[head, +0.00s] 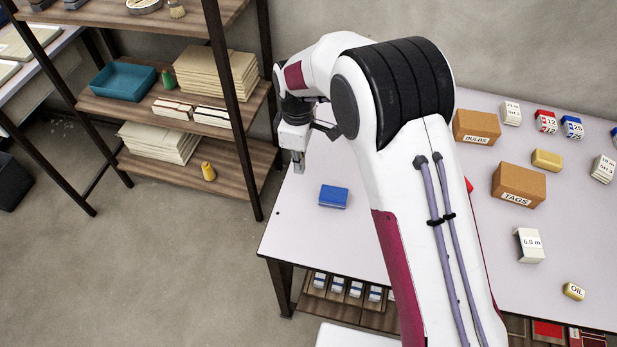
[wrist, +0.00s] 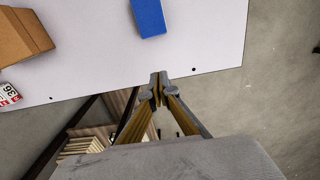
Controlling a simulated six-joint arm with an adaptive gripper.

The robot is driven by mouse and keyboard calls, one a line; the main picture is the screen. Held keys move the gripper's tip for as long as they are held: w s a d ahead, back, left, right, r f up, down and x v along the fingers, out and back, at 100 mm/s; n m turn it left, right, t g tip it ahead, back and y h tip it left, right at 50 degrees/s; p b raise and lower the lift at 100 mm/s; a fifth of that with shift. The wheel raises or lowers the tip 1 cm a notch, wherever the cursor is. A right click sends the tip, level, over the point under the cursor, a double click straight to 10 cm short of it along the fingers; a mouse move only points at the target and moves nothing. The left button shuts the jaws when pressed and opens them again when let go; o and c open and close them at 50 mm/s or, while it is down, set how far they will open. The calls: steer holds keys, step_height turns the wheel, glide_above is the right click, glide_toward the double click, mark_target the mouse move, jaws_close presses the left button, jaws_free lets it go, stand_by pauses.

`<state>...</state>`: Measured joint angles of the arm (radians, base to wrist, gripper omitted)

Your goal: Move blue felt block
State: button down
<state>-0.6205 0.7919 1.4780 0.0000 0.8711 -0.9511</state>
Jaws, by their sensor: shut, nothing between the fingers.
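The blue felt block (head: 333,196) lies flat on the white table (head: 300,228), near its left end. In the wrist view the blue block (wrist: 148,17) shows at the top, cut by the frame edge. My gripper (head: 298,168) is above the table's far left edge, up and to the left of the block in the head view. In the wrist view my gripper (wrist: 158,84) has its fingertips together, with nothing between them and apart from the block. My arm hides the middle of the table in the head view.
Cardboard boxes labelled BULBS (head: 477,126) and TAGS (head: 518,185) stand on the table right of my arm, among several small boxes. A shelf rack (head: 170,107) with a teal bin (head: 123,79) stands left of the table. The tabletop around the block is clear.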

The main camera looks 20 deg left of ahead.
mark_target(314, 196)
step_height(314, 196, down, 10)
steer(key=shift+r, duration=0.1)
steer(key=shift+d, duration=2.05)
steer(key=d, duration=2)
steer(key=shift+d, duration=0.2)
steer(key=shift+a, duration=0.2)
steer(key=shift+a, duration=0.5)
steer(key=a, duration=0.3)
step_height(314, 196, up, 10)
steer(key=shift+d, duration=0.2)
